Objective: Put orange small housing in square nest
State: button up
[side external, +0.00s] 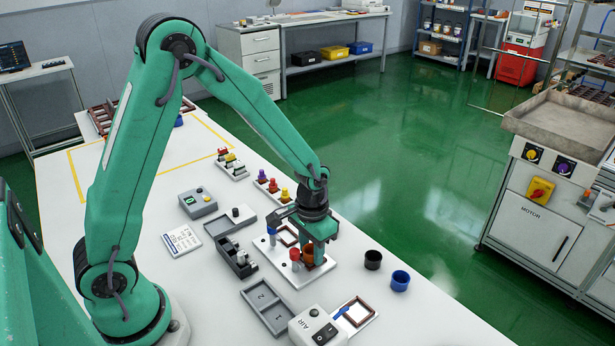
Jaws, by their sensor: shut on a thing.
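My gripper (308,240) points down over a white plate (273,262) in the middle of the table. It is shut on the orange small housing (308,256), which shows just below the fingers at the plate's right part. Whether the housing touches the plate is hard to tell. A brown-rimmed square opening (288,236) shows at the back of the plate, partly behind my gripper. I cannot tell which nest lies under the housing, as the housing and fingers hide it.
A red-topped post (295,255) and a blue-topped post (272,236) stand close by on the plate. A black cup (372,260) and a blue cup (400,280) stand at right. A grey two-part tray (268,309) and AIR box (318,327) are in front.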

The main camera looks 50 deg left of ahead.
jog(key=shift+s+f, duration=0.15)
jog(key=shift+f, duration=0.6)
dwell(0.4)
jog(key=o, duration=0.9)
jog(key=shift+o, duration=0.2)
jog(key=shift+r, duration=0.6)
jog(key=shift+o, duration=0.8)
jog(key=shift+r, duration=0.4)
notch_tip(320, 180, up, 7)
jog(key=shift+r, duration=0.15)
